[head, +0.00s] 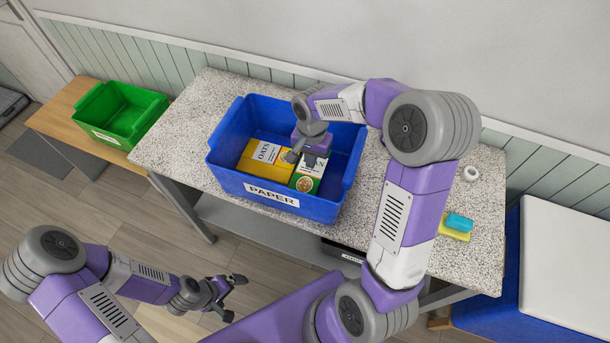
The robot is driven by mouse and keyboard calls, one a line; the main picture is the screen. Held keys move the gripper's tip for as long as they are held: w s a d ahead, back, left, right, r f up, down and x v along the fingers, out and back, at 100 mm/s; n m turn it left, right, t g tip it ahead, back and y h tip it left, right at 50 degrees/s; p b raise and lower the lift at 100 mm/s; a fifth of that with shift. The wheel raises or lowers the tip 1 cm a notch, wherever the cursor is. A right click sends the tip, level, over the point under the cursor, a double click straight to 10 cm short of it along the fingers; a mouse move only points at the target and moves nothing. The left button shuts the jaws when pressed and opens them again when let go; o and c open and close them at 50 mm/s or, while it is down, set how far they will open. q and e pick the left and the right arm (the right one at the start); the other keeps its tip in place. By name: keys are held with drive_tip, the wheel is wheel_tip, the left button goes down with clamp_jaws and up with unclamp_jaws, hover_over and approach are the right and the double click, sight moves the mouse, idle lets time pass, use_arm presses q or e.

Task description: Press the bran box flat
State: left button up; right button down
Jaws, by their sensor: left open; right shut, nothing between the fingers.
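The bran box (307,184), green and white with a picture on its front, is in the blue bin (268,206) labelled PAPER, toward its right side. My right gripper (306,157) is shut and empty, pointing down into the bin at the top of the bran box. It hides part of the box's top and lettering; I cannot tell whether the fingers touch it. A yellow oats box (258,160) lies beside it to the left. My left gripper (233,296) is open and empty, low over the floor, in front of the table and away from the bin.
The blue bin stands on a speckled table (185,130). A green bin (121,111) stands on a wooden table at the left. A tape roll (471,173), a yellow sponge (453,234) and a teal item (460,222) lie at the table's right. My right arm spans above the table.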

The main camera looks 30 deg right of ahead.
sight(322, 173)
drive_tip(key=shift+f, duration=0.15)
idle(0.3)
drive_tip(key=shift+f+b, duration=0.8)
drive_tip(key=shift+s+d+f+b, duration=0.25)
drive_tip(key=shift+s+f+b, duration=0.15)
drive_tip(key=shift+f, duration=0.05)
drive_tip(key=shift+d+f+b, duration=0.1)
drive_tip(key=shift+f+b, duration=0.2)
drive_tip(key=shift+f, duration=0.05)
drive_tip(key=shift+s+d+f+b, duration=0.4)
drive_tip(key=shift+s+f+b, duration=0.1)
drive_tip(key=shift+f+b, duration=0.2)
drive_tip(key=shift+s+d+f+b, duration=0.4)
drive_tip(key=shift+f+b, duration=0.2)
drive_tip(key=shift+f, duration=0.2)
drive_tip(key=shift+r+p, duration=3.6)
drive_tip(key=shift+r, duration=1)
drive_tip(key=shift+r, duration=0.1)
